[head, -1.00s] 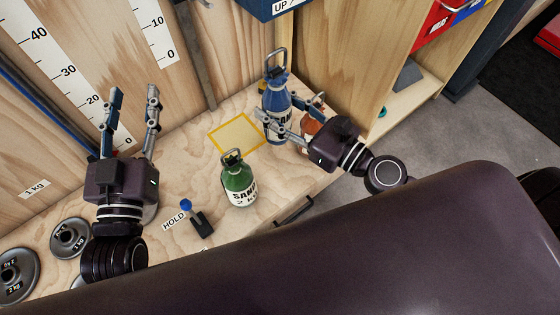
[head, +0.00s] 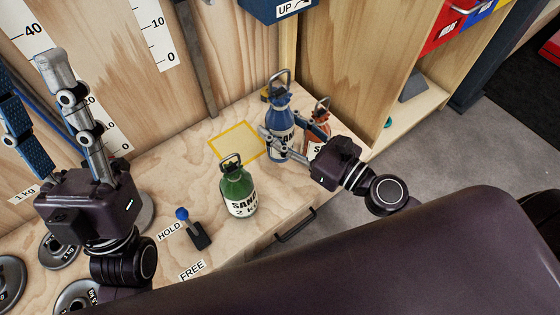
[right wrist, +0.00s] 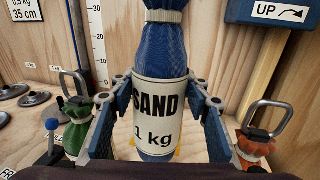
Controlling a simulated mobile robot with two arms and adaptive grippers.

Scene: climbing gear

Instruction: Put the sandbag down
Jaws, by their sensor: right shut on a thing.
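The blue sandbag (head: 278,105), labelled SAND and 1 kg, is upright in my right gripper (head: 288,142). The right wrist view shows both fingers against the sides of the blue sandbag (right wrist: 157,95). It is at the right side of the yellow outlined square (head: 222,134) on the wooden bench. I cannot tell whether its base touches the bench. My left gripper (head: 55,120) is open and empty, raised at the left.
A green 2 kg sandbag (head: 238,187) stands in front of the square. An orange sandbag (head: 319,123) is close behind my right gripper. A blue-knobbed lever (head: 197,232) and weight discs (head: 60,250) are at the left. Bare bench lies left of the square.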

